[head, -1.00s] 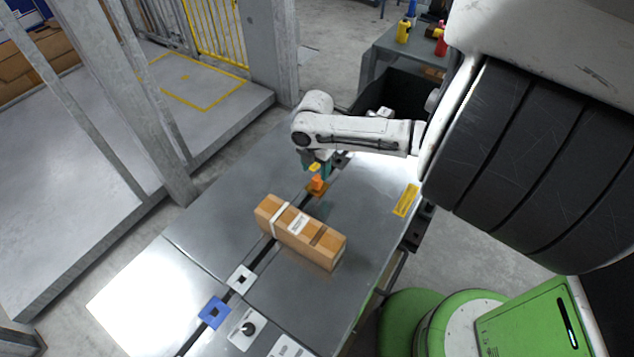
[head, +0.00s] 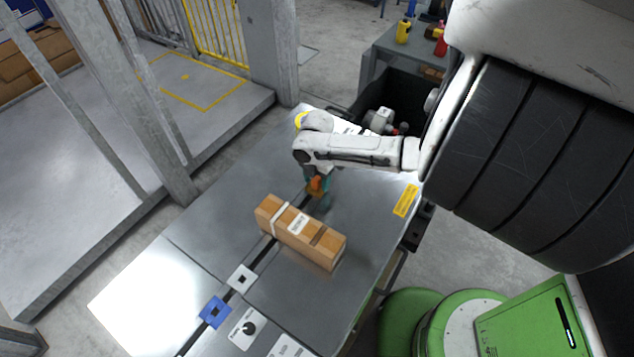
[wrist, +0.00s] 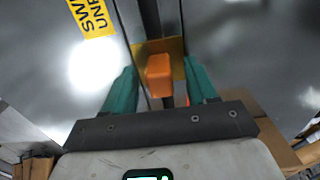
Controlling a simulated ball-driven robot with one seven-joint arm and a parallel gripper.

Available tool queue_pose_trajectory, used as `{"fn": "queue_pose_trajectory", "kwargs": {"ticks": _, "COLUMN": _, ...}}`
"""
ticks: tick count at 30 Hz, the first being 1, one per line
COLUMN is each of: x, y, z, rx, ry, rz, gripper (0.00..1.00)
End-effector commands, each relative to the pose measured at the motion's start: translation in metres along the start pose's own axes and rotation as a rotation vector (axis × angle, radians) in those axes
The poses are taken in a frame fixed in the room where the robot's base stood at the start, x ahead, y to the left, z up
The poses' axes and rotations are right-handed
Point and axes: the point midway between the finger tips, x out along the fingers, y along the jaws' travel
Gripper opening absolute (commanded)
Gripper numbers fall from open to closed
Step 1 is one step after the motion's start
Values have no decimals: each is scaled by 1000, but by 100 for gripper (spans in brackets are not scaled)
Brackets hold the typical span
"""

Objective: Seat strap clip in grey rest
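The orange strap clip (head: 315,185) stands on the metal table beyond the cardboard box. In the wrist view the clip (wrist: 160,75) shows against a yellow-orange plate (wrist: 176,48) on a dark slot. My gripper (wrist: 160,88) is open, with one teal finger on each side of the clip and a visible gap on both sides. In the head view my gripper (head: 318,184) is at the clip, partly hidden by my arm. The grey rest (head: 241,279), a light plate with a dark square opening, lies nearer on the slot line and looks empty.
A taped cardboard box (head: 300,232) lies between the clip and the grey rest. A blue plate (head: 214,312) with a square opening sits beside the rest, and a plate with a black knob (head: 247,329) is close by. The left part of the table is clear.

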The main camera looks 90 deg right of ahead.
Motion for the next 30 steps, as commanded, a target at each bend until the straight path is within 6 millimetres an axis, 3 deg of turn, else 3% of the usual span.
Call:
{"fn": "queue_pose_trajectory", "kwargs": {"ticks": 2, "x": 0, "y": 0, "z": 0, "rx": 0, "ry": 0, "rz": 0, "gripper": 50}}
{"fn": "queue_pose_trajectory", "kwargs": {"ticks": 17, "x": 0, "y": 0, "z": 0, "rx": 0, "ry": 0, "rz": 0, "gripper": 2}}
{"fn": "queue_pose_trajectory", "kwargs": {"ticks": 25, "x": -2, "y": 0, "z": 0, "rx": 0, "ry": 0, "rz": 1, "gripper": 0}}
{"fn": "queue_pose_trajectory", "kwargs": {"ticks": 30, "x": -15, "y": 1, "z": 1, "rx": 0, "ry": -1, "rz": 1, "gripper": 0}}
